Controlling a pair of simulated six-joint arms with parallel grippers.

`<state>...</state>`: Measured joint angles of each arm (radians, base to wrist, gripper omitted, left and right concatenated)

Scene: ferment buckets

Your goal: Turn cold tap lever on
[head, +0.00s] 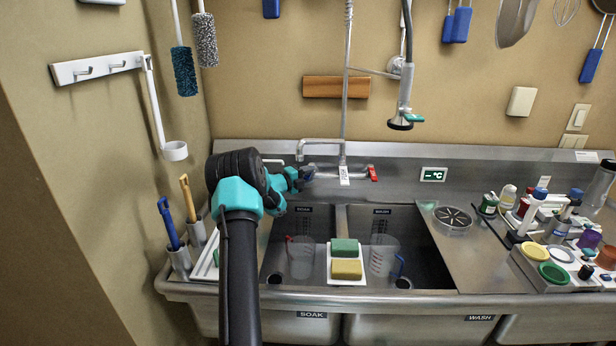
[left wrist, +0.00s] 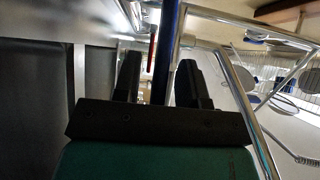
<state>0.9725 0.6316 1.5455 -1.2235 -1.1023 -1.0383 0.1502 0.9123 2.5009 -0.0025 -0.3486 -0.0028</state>
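The wall-mounted tap has a red lever (head: 373,173) at its right end and a curved metal spout (head: 318,143) above the sink. At its left end, the blue lever is mostly hidden by my left gripper (head: 303,178) in the head view. In the left wrist view, the blue lever (left wrist: 165,45) runs between the two spread fingers of my left gripper (left wrist: 158,80), nearer the right finger. A gap shows on its left side; contact on its right I cannot tell. The red lever (left wrist: 152,48) shows beyond. My right gripper is not in view.
A spray hose head (head: 402,118) hangs right of the tap. Below are two sink basins, with clear jugs (head: 382,255) and a white tray holding a green sponge (head: 344,248) and a yellow sponge (head: 347,270). Bottles crowd the right counter.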

